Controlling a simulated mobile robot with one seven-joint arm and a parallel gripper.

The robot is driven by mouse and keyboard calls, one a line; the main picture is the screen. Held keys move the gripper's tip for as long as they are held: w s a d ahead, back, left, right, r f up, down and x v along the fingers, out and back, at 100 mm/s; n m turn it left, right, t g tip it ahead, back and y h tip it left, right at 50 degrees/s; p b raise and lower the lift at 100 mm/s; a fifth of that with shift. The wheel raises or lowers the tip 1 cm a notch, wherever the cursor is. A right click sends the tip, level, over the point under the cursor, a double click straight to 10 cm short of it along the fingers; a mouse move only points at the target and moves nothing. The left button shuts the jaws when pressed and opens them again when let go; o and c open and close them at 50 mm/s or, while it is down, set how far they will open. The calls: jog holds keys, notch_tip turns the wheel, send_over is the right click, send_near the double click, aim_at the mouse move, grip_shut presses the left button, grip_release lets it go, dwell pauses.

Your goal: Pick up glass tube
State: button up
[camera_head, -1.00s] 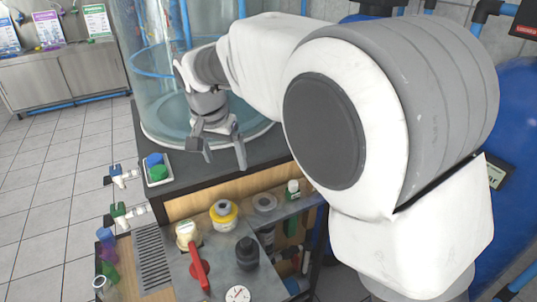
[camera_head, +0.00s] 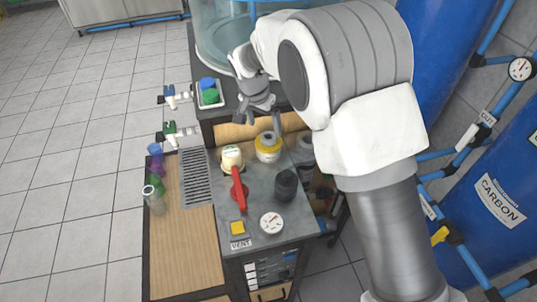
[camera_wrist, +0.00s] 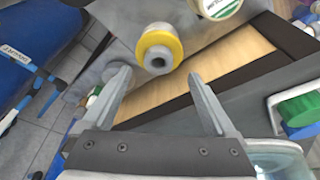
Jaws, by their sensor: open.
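A clear glass tube (camera_head: 154,202) stands at the left edge of the bench in the head view. Just behind it are a green tube (camera_head: 157,184) and a purple tube (camera_head: 156,160). My gripper (camera_head: 262,116) is open and empty, well to the right of and behind the tubes, above the front edge of the dark upper shelf. In the wrist view my gripper's fingers (camera_wrist: 160,78) are spread apart with nothing between them. No tube can be made out clearly in the wrist view.
A yellow-collared container (camera_head: 268,146), a cream-topped bottle (camera_head: 232,158), a red lever (camera_head: 239,188), a dark knob (camera_head: 286,184) and a gauge (camera_head: 271,222) stand on the metal top. The wooden surface (camera_head: 190,245) is clear. Small valves (camera_head: 178,132) project left of the shelf.

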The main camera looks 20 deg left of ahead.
aim_at(267, 134)
jog(key=shift+p+x, duration=0.55)
jog(key=shift+x, duration=2.15)
jog(key=shift+d, duration=0.1)
jog(key=c, duration=1.1)
